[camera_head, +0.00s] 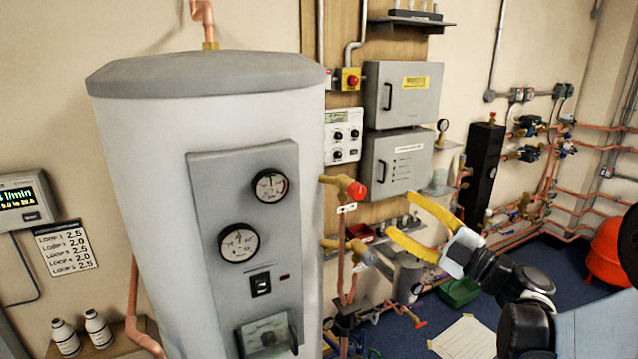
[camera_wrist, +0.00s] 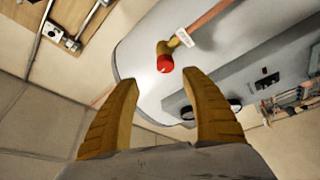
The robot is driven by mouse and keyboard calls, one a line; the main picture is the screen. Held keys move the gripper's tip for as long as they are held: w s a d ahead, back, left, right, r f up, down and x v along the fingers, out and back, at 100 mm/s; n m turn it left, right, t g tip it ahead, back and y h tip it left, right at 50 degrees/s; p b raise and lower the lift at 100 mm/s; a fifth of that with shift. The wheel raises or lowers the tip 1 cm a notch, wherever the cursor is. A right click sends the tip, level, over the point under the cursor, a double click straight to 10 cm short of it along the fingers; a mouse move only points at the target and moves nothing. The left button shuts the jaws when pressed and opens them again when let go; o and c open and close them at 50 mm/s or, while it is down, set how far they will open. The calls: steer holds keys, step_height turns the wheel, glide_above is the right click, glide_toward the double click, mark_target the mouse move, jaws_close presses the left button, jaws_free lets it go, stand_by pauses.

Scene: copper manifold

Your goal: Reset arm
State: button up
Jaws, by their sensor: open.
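My gripper (camera_head: 411,228) has two yellow fingers and is at the right of the tank in the head view, in front of the wall. The fingers are spread apart and empty. In the wrist view my gripper (camera_wrist: 160,108) shows the same open fingers, with a brass valve with a red cap (camera_wrist: 165,60) beyond and between the tips, apart from them. That view is turned, with the tank lying sideways. In the head view the red-capped valve (camera_head: 352,187) sticks out from the tank's right side, left of my fingers.
The large white tank (camera_head: 130,180) with gauges fills the left. Grey boxes (camera_head: 402,95) hang on the wooden board behind. Copper pipes (camera_head: 590,128), a black column (camera_head: 482,165), a green bin (camera_head: 459,292) and a red tank (camera_head: 605,252) stand right. Blue floor shows between them.

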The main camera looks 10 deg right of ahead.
step_height(320, 180, up, 8)
steer(key=w+d+f+m+t+h+b, duration=0.1)
steer(key=d+m+t+h, duration=0.3)
steer(key=m+h, duration=0.5)
steer(key=s+a+f+m+g+h+b, duration=0.2)
steer(key=s+f+m+g+h, duration=0.65)
steer(key=f, duration=0.45)
steer(key=s+a+f+m+g+y, duration=0.1)
steer(key=s+a+f+g+y, duration=0.1)
steer(key=s+a+f, duration=0.2)
steer(key=s+a+f+m+g+y, duration=0.1)
steer(key=s+a+f+g+y, duration=0.2)
steer(key=s+a+f, duration=0.2)
steer(key=s+f, duration=0.3)
steer(key=s, duration=0.2)
steer(key=shift+a, duration=0.25)
